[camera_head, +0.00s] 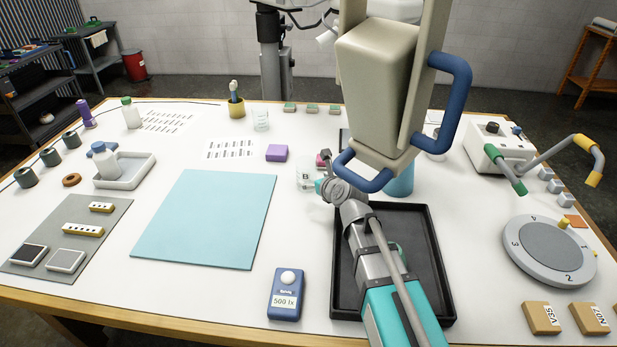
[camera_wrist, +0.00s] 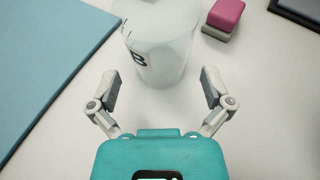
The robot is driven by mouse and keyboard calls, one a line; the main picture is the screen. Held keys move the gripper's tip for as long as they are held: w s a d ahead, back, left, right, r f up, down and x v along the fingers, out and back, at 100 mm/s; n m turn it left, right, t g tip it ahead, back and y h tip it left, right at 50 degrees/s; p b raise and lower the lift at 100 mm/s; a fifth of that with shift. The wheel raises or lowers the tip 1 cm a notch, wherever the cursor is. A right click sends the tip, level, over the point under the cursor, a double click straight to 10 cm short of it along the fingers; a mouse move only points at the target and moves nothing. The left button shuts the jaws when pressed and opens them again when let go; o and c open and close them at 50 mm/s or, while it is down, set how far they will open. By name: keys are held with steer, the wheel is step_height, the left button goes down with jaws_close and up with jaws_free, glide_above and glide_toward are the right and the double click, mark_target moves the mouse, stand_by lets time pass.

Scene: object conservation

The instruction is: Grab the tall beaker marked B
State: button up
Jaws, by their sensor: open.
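The beaker marked B (camera_wrist: 162,50) is clear and stands on the white table, just ahead of my gripper in the wrist view, with its top cut off by the picture edge. Its black B faces left of centre. In the head view the beaker (camera_head: 305,174) shows right of the blue mat, partly beside my gripper. My gripper (camera_wrist: 160,88) is open and empty, one finger on each side of the space in front of the beaker. The fingers look apart from the glass. In the head view my gripper (camera_head: 322,182) is partly hidden by its own wrist.
A blue mat (camera_head: 207,219) lies left of the beaker. A black tray (camera_head: 343,296) lies under my arm. A smaller beaker (camera_head: 261,121) and a purple block (camera_head: 277,153) stand farther back.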

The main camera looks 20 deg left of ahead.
mark_target(307, 176)
steer(key=shift+b+x, duration=1)
steer(key=shift+x, duration=1.65)
steer(key=shift+r, duration=0.1)
steer(key=c, duration=0.8)
